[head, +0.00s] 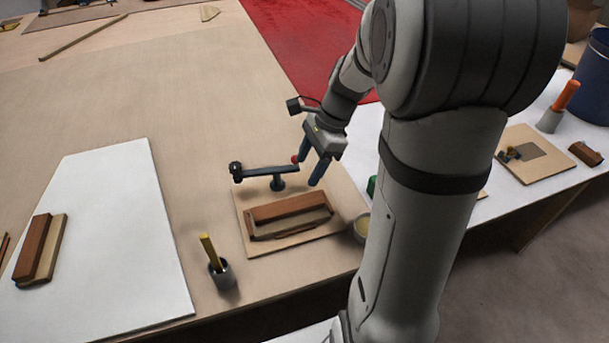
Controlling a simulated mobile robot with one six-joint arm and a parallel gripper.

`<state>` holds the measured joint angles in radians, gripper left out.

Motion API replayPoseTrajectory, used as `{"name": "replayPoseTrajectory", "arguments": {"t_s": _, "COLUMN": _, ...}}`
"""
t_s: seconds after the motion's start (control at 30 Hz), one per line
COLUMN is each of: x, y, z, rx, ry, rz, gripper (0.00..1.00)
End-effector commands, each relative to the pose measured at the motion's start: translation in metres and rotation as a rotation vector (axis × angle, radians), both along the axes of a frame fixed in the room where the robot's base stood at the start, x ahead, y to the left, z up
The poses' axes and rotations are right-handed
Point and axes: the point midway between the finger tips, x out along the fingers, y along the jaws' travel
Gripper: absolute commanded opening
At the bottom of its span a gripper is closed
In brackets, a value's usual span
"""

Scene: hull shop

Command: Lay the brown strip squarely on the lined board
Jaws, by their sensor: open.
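My gripper (306,171) is open in the head view, fingers pointing down, above the back of a pale wooden board (258,246). On that board a brown strip (289,207) lies beside a tan strip, with a thin dark edge around the front. I cannot make out lines on the board. The gripper is apart from the strip, behind it and slightly right.
A grey cup (222,275) with a yellow stick and a cream bowl (362,227) flank the board. Another board (545,173) with a dark patch lies right. The table behind is mostly clear.

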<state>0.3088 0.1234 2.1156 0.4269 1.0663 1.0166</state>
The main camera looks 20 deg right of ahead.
Motion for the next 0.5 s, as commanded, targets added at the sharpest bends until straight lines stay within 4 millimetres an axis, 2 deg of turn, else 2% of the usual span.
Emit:
{"name": "replayPoseTrajectory", "arguments": {"t_s": 0.07, "x": -0.006, "y": 0.003, "z": 0.007, "rx": -0.019, "ry": -0.025, "rz": 0.057, "gripper": 0.61}}
{"name": "replayPoseTrajectory", "arguments": {"t_s": 0.17, "x": -0.024, "y": 0.014, "z": 0.016, "rx": -0.075, "ry": -0.096, "rz": 0.236, "gripper": 0.61}}
{"name": "replayPoseTrajectory", "arguments": {"t_s": 0.33, "x": -0.073, "y": 0.035, "z": 0.032, "rx": -0.23, "ry": -0.272, "rz": 0.74, "gripper": 0.61}}
{"name": "replayPoseTrajectory", "arguments": {"t_s": 0.5, "x": -0.113, "y": 0.043, "z": 0.038, "rx": -0.371, "ry": -0.399, "rz": 1.206, "gripper": 0.61}}
